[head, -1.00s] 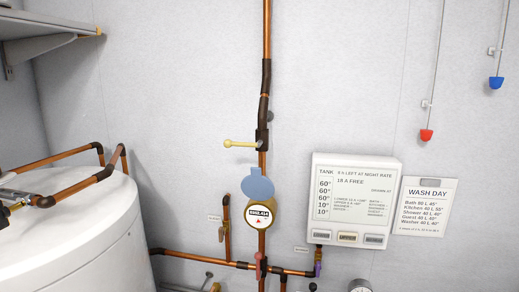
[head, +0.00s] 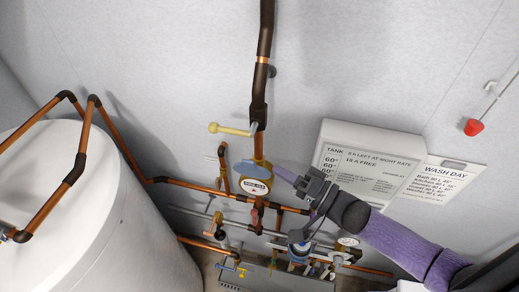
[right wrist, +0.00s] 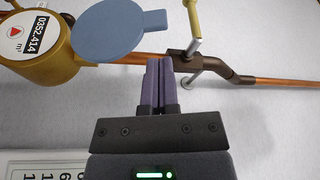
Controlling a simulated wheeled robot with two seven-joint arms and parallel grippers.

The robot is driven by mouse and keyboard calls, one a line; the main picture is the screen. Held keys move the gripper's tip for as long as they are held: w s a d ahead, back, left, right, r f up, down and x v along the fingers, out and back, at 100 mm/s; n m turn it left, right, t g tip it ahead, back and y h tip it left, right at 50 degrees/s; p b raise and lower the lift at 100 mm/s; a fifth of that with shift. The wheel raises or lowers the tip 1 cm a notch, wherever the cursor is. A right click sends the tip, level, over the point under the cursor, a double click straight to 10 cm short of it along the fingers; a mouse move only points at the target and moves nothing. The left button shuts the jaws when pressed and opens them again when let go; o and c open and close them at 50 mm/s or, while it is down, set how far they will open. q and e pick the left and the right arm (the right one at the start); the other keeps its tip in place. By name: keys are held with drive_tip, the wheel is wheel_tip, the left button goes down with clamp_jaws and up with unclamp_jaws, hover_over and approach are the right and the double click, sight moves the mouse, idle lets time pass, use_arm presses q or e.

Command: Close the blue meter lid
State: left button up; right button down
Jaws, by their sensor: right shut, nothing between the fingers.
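The meter (head: 253,186) is a round brass body with a white dial face on the vertical copper pipe. Its blue lid (head: 254,168) stands open above the dial, which is uncovered. In the right wrist view the lid (right wrist: 118,32) spreads out from the meter (right wrist: 45,70), with its small tab on the far side from the dial. My right gripper (head: 278,171) has purple fingers, shut and empty, just right of the lid. In the right wrist view the fingertips (right wrist: 159,62) are close beside the lid's edge; I cannot tell whether they touch. My left gripper is not in view.
A yellow-handled valve (head: 230,129) sits on the pipe above the meter. A white tank panel (head: 370,155) and a wash-day card (head: 447,180) are on the wall at right. A white tank (head: 60,215) fills the left. Pipes and valves crowd below.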

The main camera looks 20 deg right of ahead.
sight(255, 166)
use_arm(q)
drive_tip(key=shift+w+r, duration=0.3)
use_arm(e)
drive_tip(key=x, duration=0.6)
drive_tip(key=shift+d, duration=0.15)
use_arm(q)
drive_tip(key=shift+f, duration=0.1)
use_arm(e)
drive_tip(key=shift+s+f, duration=0.1)
